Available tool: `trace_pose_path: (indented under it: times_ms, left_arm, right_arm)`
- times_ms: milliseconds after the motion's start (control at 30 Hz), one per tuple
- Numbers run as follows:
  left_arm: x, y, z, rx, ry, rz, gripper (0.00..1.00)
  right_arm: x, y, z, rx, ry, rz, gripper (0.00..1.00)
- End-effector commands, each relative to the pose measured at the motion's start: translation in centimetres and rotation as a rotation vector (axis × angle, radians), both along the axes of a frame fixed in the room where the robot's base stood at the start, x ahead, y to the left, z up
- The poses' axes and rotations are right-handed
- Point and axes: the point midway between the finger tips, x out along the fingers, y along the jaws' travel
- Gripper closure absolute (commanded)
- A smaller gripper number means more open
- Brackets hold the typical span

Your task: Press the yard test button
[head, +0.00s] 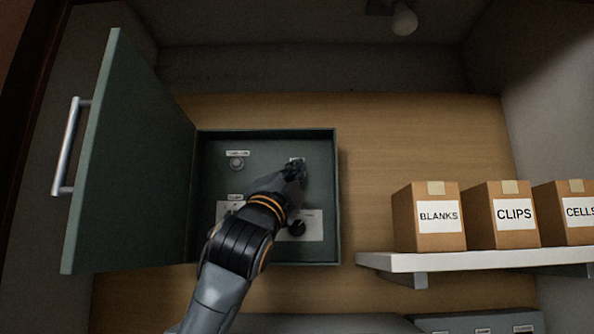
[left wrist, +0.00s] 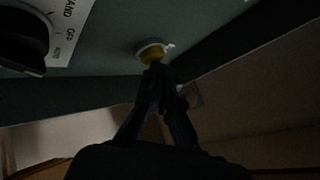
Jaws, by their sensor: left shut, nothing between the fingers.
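A dark green control box (head: 265,133) is mounted on the wooden back wall, its door (head: 135,165) swung open to the left. My left gripper (head: 297,170) reaches into the box at the upper right of its panel. In the left wrist view a yellow button (left wrist: 152,56) in a pale ring sits on the panel. The left gripper's shut fingertips (left wrist: 158,72) are right at the button and overlap its lower edge; I cannot tell whether they touch. In the head view the gripper hides the button. My right gripper is not in view.
A black rotary knob (head: 297,229) is on the panel's lower right, and a round fitting (head: 236,163) is at its upper left. A shelf (head: 470,261) at right holds cardboard boxes labelled BLANKS (head: 429,217), CLIPS (head: 505,214) and CELLS (head: 566,212). A silver handle (head: 68,146) is on the door.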

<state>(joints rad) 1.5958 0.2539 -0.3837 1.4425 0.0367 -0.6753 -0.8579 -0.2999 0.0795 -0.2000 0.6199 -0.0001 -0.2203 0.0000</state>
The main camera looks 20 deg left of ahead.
Motion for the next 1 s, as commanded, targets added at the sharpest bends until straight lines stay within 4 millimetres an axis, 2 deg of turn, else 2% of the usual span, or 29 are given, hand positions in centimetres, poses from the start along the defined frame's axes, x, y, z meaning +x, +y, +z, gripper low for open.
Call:
trace_pose_path:
  times_ms: [600,1000]
  left_arm:
    - [0.77,0.25,0.02,0.0,0.001,0.001,1.0]
    - [0.45,0.18,-0.12,0.0,0.001,0.001,1.0]
  right_arm:
    - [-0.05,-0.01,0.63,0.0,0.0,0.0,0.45]
    - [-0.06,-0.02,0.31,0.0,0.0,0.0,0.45]
